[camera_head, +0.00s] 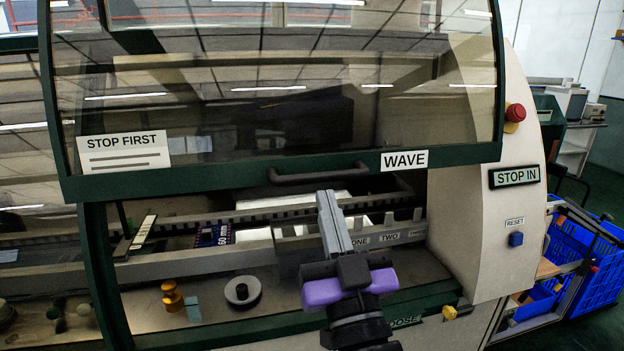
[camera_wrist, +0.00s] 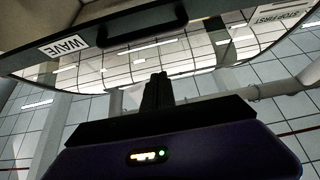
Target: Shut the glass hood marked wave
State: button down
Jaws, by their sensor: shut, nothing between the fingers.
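The glass hood (camera_head: 290,100) has a dark green frame and a WAVE label (camera_head: 404,160). It is raised, and the machine's inside shows below its lower edge. A dark bar handle (camera_head: 317,175) sits on that lower edge. My gripper (camera_head: 326,196), with grey fingers and a purple body, is shut and empty. In the head view its tips show just below and right of the handle; I cannot tell if they touch. In the wrist view the handle (camera_wrist: 143,31) lies beyond my fingers (camera_wrist: 158,78), with clear space between them in the picture.
Inside the machine are a rail (camera_head: 190,266), a blue board (camera_head: 213,235) and labelled slots (camera_head: 390,237). A red stop button (camera_head: 515,113) and blue reset button (camera_head: 516,239) are at right.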

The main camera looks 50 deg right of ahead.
aim_at(313, 178)
jog(key=b+x, duration=0.8)
jog(key=x, duration=0.2)
jog(key=shift+w+d+f+b, duration=0.1)
jog(key=shift+w+f+b, duration=0.05)
jog(key=shift+f+b, duration=0.8)
jog(key=shift+w+d+f+b, duration=0.1)
jog(key=shift+f+b, duration=0.5)
jog(key=shift+f, duration=0.5)
